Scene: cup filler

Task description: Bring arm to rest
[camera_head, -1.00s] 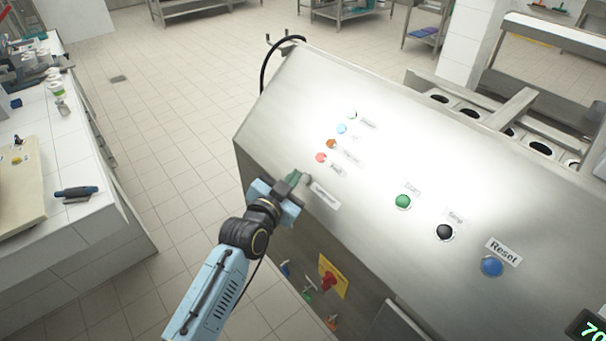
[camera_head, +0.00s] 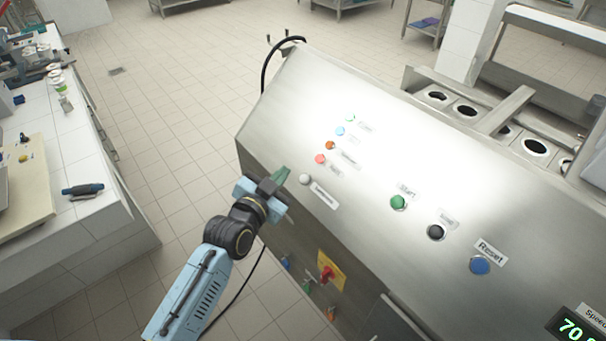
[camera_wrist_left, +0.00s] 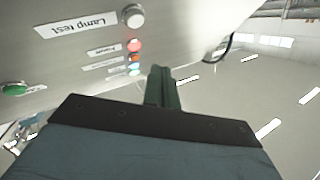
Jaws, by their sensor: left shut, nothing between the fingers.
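My left arm comes in from the bottom left in the head view. Its gripper (camera_head: 281,175) is shut and empty, just off the lower left edge of the steel machine's sloped panel (camera_head: 270,135). The white lamp test button (camera_head: 305,179) is to the right of the fingertips, apart from them. In the left wrist view, the closed fingers (camera_wrist_left: 160,75) point toward the panel's edge, and the white button (camera_wrist_left: 133,16) shows at the upper left of them. My right gripper is not in view.
The panel holds green (camera_head: 398,202), black (camera_head: 436,232) and blue (camera_head: 479,265) buttons. A red and yellow switch (camera_head: 328,272) is on the machine's lower front. A white counter (camera_head: 115,215) stands at the left. Open tiled floor (camera_head: 180,130) lies between counter and machine.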

